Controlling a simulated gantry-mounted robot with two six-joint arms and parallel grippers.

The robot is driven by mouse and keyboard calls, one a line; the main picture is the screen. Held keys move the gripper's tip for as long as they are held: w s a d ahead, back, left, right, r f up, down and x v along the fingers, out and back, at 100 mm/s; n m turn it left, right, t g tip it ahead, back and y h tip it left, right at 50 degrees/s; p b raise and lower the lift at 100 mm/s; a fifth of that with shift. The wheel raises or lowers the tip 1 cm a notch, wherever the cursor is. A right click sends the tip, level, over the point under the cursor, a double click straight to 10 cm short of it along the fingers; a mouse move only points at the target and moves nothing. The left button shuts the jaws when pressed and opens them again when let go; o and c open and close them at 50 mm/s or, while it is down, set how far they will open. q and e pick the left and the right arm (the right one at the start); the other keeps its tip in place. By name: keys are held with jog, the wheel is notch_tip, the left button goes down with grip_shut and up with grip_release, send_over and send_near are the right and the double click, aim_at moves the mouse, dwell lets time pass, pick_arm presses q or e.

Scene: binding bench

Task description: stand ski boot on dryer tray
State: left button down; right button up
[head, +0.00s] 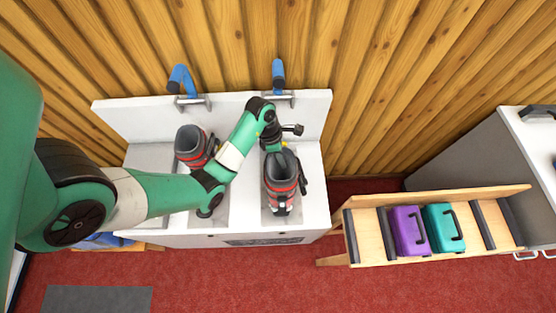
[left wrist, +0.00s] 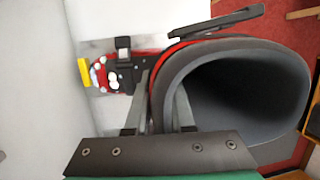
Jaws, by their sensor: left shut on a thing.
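A grey and black ski boot with red bands (head: 281,178) is upright over the right grey recessed tray (head: 267,214) of the white dryer bench. My left gripper (head: 276,149) is shut on the rear cuff rim. In the left wrist view the fingers (left wrist: 158,112) pinch the cuff wall beside the dark boot opening (left wrist: 245,95). The boot's buckles and red lower part (left wrist: 125,72) show below. I cannot tell whether the sole touches the tray. My right gripper is not in view.
A second similar boot (head: 191,144) stands on the bench's left side, behind my arm. Two blue hooks (head: 278,75) rise from the back panel. A wooden rack (head: 372,233) with purple (head: 408,230) and teal (head: 443,228) cases stands to the right. Red floor lies in front.

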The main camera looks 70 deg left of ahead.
pick_arm(q)
jog(key=shift+w+a+f+b, duration=0.15)
jog(key=shift+f+b, duration=0.1)
jog(key=shift+f, duration=0.6)
jog(key=shift+w+a+f+b, duration=0.15)
jog(key=shift+f+b, duration=0.1)
jog(key=shift+f, duration=0.6)
jog(key=shift+s+f, duration=0.1)
jog(key=shift+f, duration=0.25)
jog(key=c, duration=0.8)
grip_release()
